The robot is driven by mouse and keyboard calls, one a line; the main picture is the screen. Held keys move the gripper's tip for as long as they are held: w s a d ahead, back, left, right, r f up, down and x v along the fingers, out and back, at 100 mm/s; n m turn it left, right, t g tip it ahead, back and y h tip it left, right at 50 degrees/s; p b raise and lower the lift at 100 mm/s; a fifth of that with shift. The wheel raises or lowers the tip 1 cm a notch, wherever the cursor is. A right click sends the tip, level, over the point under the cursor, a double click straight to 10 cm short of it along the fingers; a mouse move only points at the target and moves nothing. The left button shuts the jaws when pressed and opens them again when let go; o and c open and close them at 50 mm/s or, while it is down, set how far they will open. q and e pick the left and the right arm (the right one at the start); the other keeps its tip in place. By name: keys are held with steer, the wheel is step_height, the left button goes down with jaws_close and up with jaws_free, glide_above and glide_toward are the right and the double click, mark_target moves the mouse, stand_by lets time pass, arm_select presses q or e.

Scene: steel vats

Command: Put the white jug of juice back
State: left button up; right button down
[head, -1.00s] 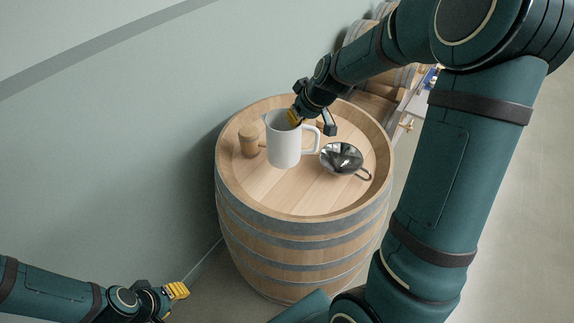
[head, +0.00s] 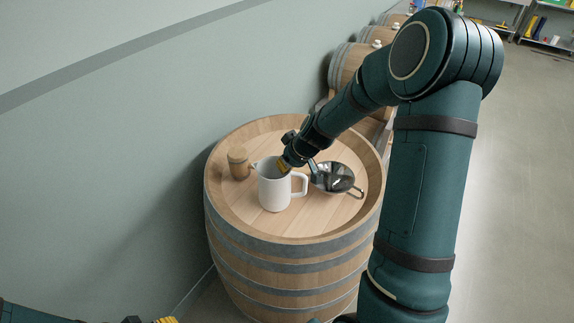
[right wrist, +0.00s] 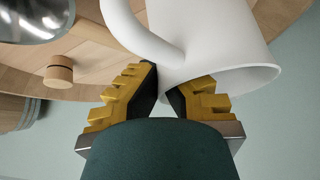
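The white jug (head: 272,190) is upright at the barrel top, towards its near left part, with its handle to the right. My right gripper (head: 284,166) is at the jug's rim. In the right wrist view my right gripper (right wrist: 166,88) has one finger inside the mouth and one outside, shut on the wall of the jug (right wrist: 215,35) beside the handle. I cannot tell whether the jug's base touches the wood. My left gripper (head: 165,321) shows only a yellow tip at the bottom edge; its opening is cut off.
The wooden barrel (head: 300,250) has a raised rim. A small wooden jar-like piece (head: 238,163) stands left of the jug, and a shiny metal strainer or bowl (head: 335,178) lies right of it. More barrels (head: 346,66) stand behind along the wall.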

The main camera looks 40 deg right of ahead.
steer(key=shift+f, duration=0.2)
steer(key=c, duration=1.1)
jaws_free()
steer(key=shift+c, duration=0.2)
steer(key=shift+r, duration=0.15)
steer(key=shift+r, duration=0.3)
steer(key=p+v, duration=0.1)
steer(key=v, duration=1)
steer(key=shift+s+r, duration=0.2)
steer(key=shift+s, duration=0.05)
